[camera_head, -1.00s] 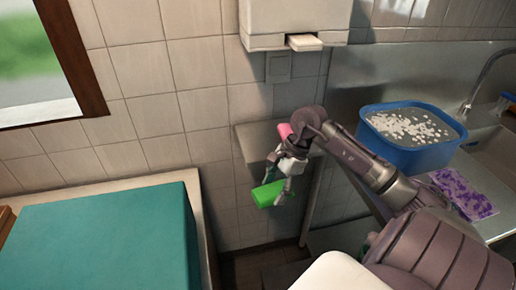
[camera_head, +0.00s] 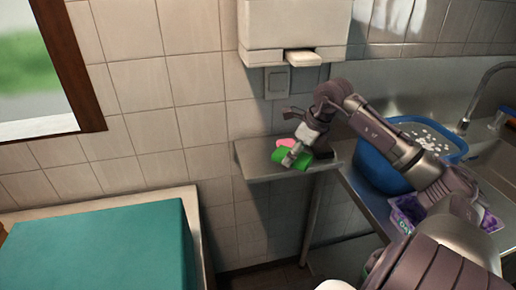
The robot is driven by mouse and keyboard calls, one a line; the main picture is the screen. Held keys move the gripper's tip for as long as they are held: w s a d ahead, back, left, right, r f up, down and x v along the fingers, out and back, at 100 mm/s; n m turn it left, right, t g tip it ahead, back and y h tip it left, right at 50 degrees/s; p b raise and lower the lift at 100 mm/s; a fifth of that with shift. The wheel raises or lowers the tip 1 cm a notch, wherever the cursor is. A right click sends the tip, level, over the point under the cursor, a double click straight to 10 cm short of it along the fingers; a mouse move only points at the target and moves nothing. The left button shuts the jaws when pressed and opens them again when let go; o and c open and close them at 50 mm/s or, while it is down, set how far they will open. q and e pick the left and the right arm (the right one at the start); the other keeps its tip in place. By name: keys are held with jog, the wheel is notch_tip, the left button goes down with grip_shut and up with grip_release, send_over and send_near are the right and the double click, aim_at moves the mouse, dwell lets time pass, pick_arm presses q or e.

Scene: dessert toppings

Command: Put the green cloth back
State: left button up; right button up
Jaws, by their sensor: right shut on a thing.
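The green cloth (camera_head: 291,160) shows at the small metal shelf (camera_head: 262,163) on the tiled wall. My right gripper (camera_head: 293,158) is shut on it, over the shelf. I cannot tell if the cloth touches the shelf surface. A pink thing (camera_head: 286,142), perhaps another cloth, shows just behind the green cloth, partly hidden by the gripper. My left gripper is not in view.
A white dispenser (camera_head: 290,25) hangs on the wall above the shelf. A teal-covered block (camera_head: 100,250) fills the lower left. The shelf's left part is clear.

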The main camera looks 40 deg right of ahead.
jog(key=p, duration=0.4)
send_over(254, 159)
jog(key=s, duration=0.2)
jog(key=shift+w+d, duration=0.1)
jog(key=shift+d, duration=0.3)
jog(key=p+x, duration=0.1)
jog(key=x, duration=0.1)
jog(key=shift+a+f+p, duration=0.1)
jog(key=shift+f+p, duration=0.25)
jog(key=shift+p, duration=0.05)
jog(key=shift+f, duration=0.5)
jog(key=o, duration=1.1)
jog(key=shift+f, duration=0.1)
